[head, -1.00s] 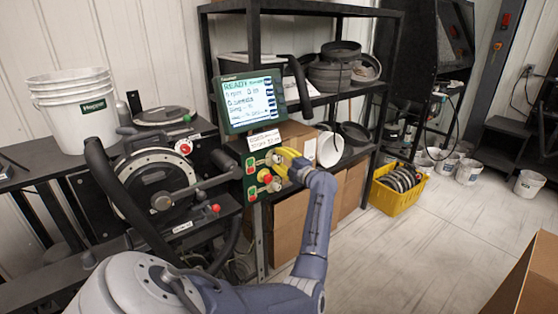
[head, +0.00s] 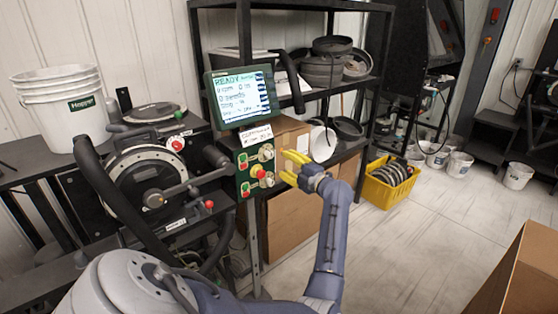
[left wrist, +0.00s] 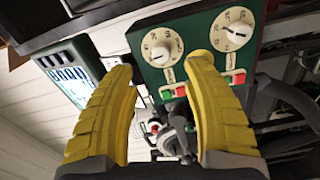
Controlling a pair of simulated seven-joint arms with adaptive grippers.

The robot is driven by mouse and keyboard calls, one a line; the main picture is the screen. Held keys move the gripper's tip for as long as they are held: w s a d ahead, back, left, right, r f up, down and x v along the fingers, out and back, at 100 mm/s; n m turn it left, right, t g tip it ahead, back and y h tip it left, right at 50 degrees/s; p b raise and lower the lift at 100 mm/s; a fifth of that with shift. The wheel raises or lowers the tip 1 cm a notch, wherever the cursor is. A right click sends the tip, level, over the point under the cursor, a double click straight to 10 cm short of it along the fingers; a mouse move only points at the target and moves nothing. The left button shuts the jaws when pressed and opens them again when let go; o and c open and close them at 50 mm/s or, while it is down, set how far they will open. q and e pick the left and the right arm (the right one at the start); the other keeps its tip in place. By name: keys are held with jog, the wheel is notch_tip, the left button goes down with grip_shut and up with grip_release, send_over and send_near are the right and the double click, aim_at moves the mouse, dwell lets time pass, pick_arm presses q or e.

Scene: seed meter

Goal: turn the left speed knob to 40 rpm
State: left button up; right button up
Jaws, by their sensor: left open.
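The green control panel (head: 245,176) stands below the display, with two pale round knobs on it. In the head view there is an upper knob (head: 266,152) and a lower knob (head: 267,180). The left wrist view shows both with numbered dials, one nearer the display (left wrist: 162,46) and one farther (left wrist: 234,30). I cannot tell which is the left speed knob, and the dial numbers are too small to read. My left gripper (head: 290,167) has yellow fingers, open and empty, to the right of the panel and apart from the knobs. My right gripper is not in view.
The display (head: 240,95) above reads READY. The seed meter disc (head: 150,185) is left of the panel, a shelf rack (head: 325,92) behind.

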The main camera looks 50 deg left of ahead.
pick_arm(q)
jog(key=shift+d, duration=1.5)
jog(key=shift+s+f, duration=0.1)
jog(key=n, duration=2)
send_near(271, 156)
jog(key=a, duration=0.7)
jog(key=w+a, duration=0.1)
jog(key=a, duration=0.3)
jog(key=shift+a, duration=0.15)
jog(key=shift+s, duration=0.1)
jog(key=shift+c, duration=0.4)
